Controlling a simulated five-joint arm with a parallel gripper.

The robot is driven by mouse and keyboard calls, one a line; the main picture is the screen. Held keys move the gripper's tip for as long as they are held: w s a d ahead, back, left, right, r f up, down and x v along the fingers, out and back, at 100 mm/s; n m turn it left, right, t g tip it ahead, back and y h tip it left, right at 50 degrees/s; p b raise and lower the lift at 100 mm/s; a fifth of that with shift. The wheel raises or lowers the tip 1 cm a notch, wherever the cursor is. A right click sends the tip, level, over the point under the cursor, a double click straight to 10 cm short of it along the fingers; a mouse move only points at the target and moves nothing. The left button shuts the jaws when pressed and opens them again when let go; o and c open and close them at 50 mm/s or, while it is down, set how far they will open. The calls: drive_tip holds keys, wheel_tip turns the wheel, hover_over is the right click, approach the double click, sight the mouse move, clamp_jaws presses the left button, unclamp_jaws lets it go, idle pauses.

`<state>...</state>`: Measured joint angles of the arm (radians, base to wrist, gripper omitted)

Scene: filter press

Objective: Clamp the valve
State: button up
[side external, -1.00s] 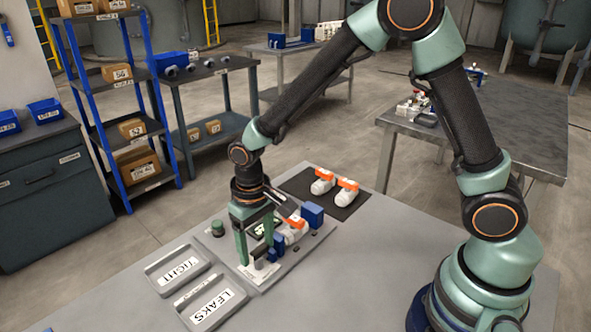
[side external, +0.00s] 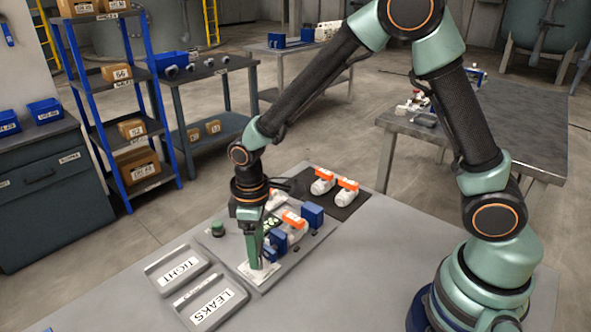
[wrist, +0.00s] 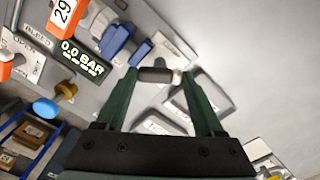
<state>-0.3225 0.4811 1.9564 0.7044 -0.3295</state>
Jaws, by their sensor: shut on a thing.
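A white valve with an orange handle (side external: 293,218) sits in the fixture on the grey base plate (side external: 310,243), beside blue clamp blocks (side external: 278,239). In the wrist view its orange handle (wrist: 64,14) shows a "29" tag, and a blue clamp part (wrist: 120,42) is next to its white body. My gripper (side external: 256,264) points down at the near left part of the plate. In the wrist view my gripper (wrist: 160,76) is shut on a short dark grey bar (wrist: 156,75), apparently the clamp's handle. Whether the clamp presses on the valve is unclear.
A display (wrist: 82,58) reads 0.0 BAR. Trays marked TIGHT (side external: 178,267) and LEAKS (side external: 212,302) lie left of the plate. Two more orange-handled valves (side external: 335,185) rest on a dark mat behind. The bench's right side is clear.

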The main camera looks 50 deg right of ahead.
drive_tip(key=n, duration=0.5)
drive_tip(key=shift+r+n, duration=0.1)
drive_tip(key=shift+n, duration=0.3)
drive_tip(key=n, duration=0.4)
drive_tip(key=shift+n, duration=0.3)
drive_tip(key=o, duration=1.1)
wheel_tip(320, 180, up, 12)
